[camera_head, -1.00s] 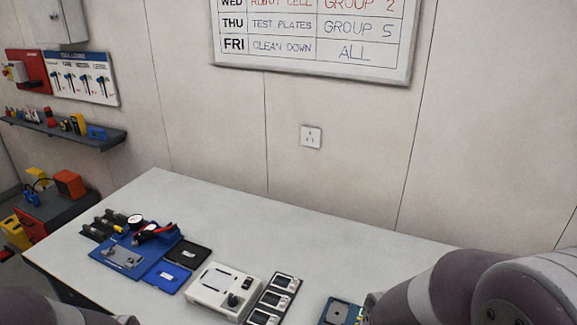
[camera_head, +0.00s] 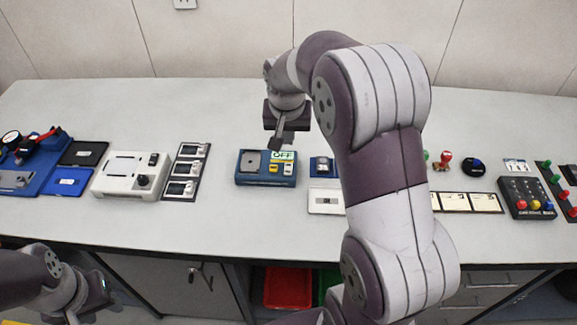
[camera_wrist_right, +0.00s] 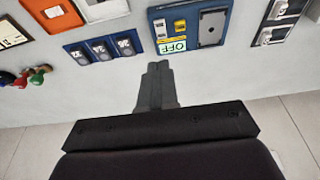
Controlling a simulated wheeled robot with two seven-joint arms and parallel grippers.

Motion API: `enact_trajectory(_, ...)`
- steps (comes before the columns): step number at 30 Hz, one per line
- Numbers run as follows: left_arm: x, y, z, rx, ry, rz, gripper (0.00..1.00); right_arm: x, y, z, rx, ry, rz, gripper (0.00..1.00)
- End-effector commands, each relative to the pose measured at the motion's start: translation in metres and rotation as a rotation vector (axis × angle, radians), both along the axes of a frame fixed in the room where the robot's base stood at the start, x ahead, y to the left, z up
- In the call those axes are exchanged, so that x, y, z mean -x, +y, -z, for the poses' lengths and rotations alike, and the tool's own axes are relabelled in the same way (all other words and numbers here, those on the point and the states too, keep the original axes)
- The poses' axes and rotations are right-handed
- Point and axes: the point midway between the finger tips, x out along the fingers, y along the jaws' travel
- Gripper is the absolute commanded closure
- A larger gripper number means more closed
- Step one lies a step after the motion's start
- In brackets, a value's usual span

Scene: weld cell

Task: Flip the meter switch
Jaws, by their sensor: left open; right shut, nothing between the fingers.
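A blue switch unit (camera_head: 245,179) lies on the table near the middle, with a grey panel, small switches with yellow marks and a label reading OFF (camera_head: 283,155). The unit also shows at the top of the right wrist view (camera_wrist_right: 158,14), with its OFF label upside down. No lettering I can read names it as the meter. My right gripper (camera_head: 277,147) is shut and empty, pointing down beside the label's left end. In the right wrist view its fingertips (camera_wrist_right: 158,66) are just short of the unit; contact cannot be told. My left gripper (camera_head: 97,297) is open, low at the left before the table.
Left of the unit are a panel with three small displays (camera_head: 184,172) and a white box with a black knob (camera_head: 122,174). Right of it, a small blue module (camera_head: 320,166) and a white-framed plate (camera_head: 325,200) lie close by. The table front is clear.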

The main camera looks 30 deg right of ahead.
Motion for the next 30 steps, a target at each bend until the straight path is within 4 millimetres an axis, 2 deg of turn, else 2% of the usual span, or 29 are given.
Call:
enact_trajectory(5,0.000,0.000,0.000,0.000,0.000,0.000,0.57,0.000,0.000,0.002,0.000,0.001,-0.002,1.00)
enact_trajectory(8,0.000,0.000,-0.002,0.000,0.000,0.000,0.57,-0.003,-0.002,0.012,-0.001,0.003,-0.002,1.00)
enact_trajectory(18,0.000,0.000,-0.009,0.000,0.000,0.000,0.57,-0.019,-0.011,0.077,-0.001,0.001,-0.003,1.00)
enact_trajectory(30,0.000,0.000,-0.017,0.000,0.000,0.000,0.57,-0.029,-0.017,0.068,0.001,-0.001,-0.004,1.00)
